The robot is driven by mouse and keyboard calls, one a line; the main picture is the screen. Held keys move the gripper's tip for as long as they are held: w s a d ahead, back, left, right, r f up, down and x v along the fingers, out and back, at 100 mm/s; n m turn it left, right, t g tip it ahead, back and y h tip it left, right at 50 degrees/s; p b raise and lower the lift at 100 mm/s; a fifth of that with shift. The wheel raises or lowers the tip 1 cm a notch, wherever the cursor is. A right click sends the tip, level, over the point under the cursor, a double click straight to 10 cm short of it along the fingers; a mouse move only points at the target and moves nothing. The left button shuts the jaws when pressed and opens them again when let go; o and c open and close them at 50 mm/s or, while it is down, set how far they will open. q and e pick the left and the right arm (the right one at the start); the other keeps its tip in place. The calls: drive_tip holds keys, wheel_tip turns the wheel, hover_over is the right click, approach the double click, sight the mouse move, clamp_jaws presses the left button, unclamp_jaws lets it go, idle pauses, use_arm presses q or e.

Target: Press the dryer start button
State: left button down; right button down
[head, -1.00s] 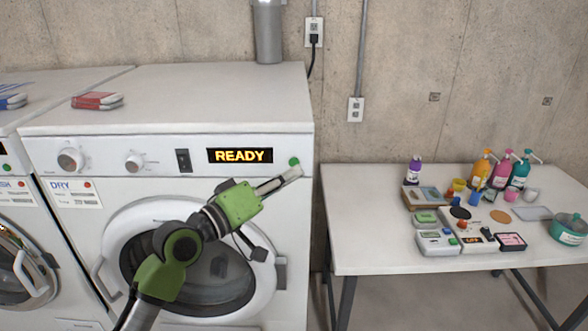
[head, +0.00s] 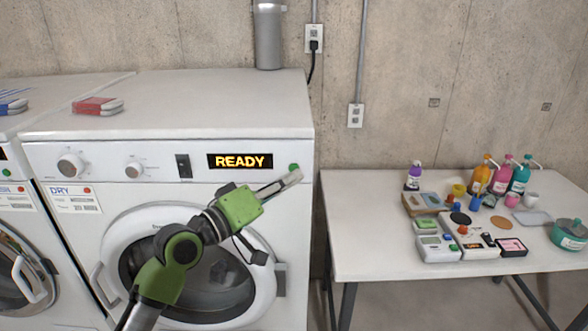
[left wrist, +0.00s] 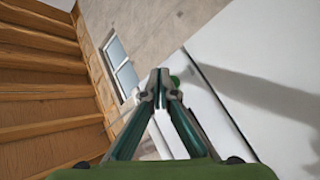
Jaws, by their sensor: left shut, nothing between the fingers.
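The dryer (head: 230,100) is white, with a dark display (head: 240,161) reading READY in yellow letters. Its green start button (head: 294,167) is at the right end of the front panel. My left gripper (head: 294,177) is shut and empty, its tips just below the button in the head view. My right gripper is not in view.
The round dryer door (head: 262,225) is below my left arm. A white table (head: 375,245) with bottles, cups and small devices stands to the right. A red-and-white item (head: 97,105) lies on the dryer top. A second machine (head: 15,215) stands at the left.

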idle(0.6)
use_arm(q)
drive_tip(key=shift+w, duration=0.45)
